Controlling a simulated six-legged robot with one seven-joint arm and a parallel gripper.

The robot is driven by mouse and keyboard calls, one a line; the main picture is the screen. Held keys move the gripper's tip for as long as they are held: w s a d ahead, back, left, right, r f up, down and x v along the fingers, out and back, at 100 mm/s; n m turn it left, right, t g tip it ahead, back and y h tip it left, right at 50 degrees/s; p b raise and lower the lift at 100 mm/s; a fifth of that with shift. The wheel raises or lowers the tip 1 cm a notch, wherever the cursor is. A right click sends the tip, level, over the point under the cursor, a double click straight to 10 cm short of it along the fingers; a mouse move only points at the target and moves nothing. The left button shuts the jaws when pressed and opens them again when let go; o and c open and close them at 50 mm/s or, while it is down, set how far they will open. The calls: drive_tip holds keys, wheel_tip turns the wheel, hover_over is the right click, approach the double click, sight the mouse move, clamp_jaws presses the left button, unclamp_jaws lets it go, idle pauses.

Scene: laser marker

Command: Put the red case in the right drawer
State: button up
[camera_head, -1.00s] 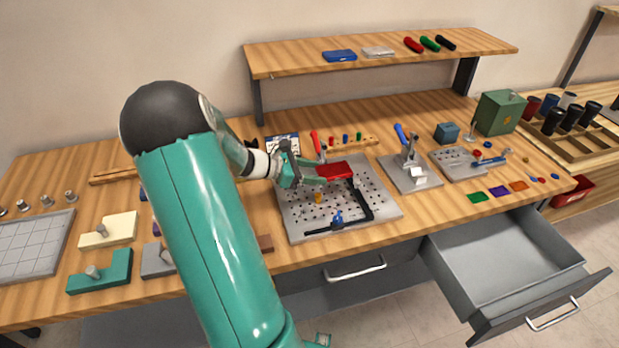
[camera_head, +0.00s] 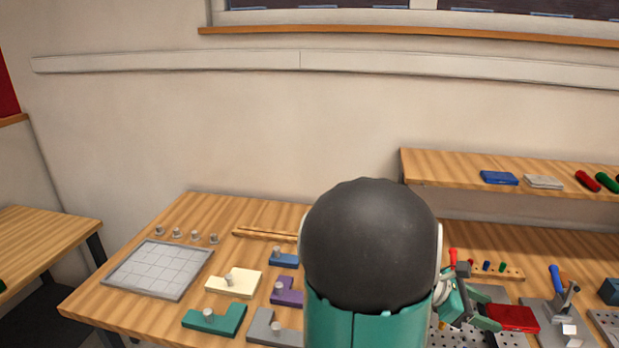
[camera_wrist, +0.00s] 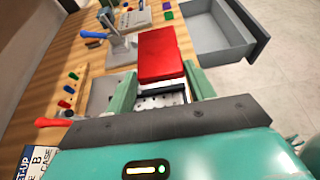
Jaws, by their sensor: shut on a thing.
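The red case (camera_head: 513,318) is at the lower right of the head view, at the tip of my gripper (camera_head: 484,314). In the wrist view the flat red case (camera_wrist: 162,55) extends forward from between the green fingers of my gripper (camera_wrist: 160,88), which is shut on it. The case looks held above the bench, beyond the perforated plate. The right drawer (camera_wrist: 252,22) is pulled open, grey inside and empty where visible, ahead and to the right of the case in the wrist view. It is out of the head view.
A clamp with a blue handle (camera_wrist: 108,35) stands close to the left of the case in the wrist view. The perforated plate (camera_head: 445,337) is below. A shelf (camera_head: 450,168) spans the back. Small coloured pegs (camera_wrist: 70,90) stand in a wooden rack.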

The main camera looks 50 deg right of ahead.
drive_tip(key=w+a+f+n+t+h, duration=0.15)
drive_tip(key=w+n+t+h, duration=0.6)
drive_tip(key=w, duration=1.85)
drive_tip(key=w+a+f+n+t+y, duration=0.2)
drive_tip(key=w+a+n+t, duration=0.75)
drive_tip(key=w+a, duration=0.65)
drive_tip(key=w+a+n+t+y, duration=0.2)
drive_tip(key=w+a+n, duration=0.1)
drive_tip(key=a, duration=0.6)
drive_tip(key=w+a+f+n+t+y, duration=0.1)
drive_tip(key=w+a+n+t+y, duration=0.2)
drive_tip(key=a, duration=0.6)
drive_tip(key=w+a+f+n+t+y, duration=0.1)
drive_tip(key=w+a+n+t+y, duration=0.1)
drive_tip(key=w+a, duration=0.4)
drive_tip(key=a+n+y, duration=0.1)
drive_tip(key=a, duration=0.2)
drive_tip(key=shift+w+a+f, duration=0.2)
drive_tip(key=shift+w+a, duration=0.05)
drive_tip(key=shift+a, duration=0.05)
drive_tip(key=shift+d+y, duration=0.1)
drive_tip(key=shift+y, duration=0.15)
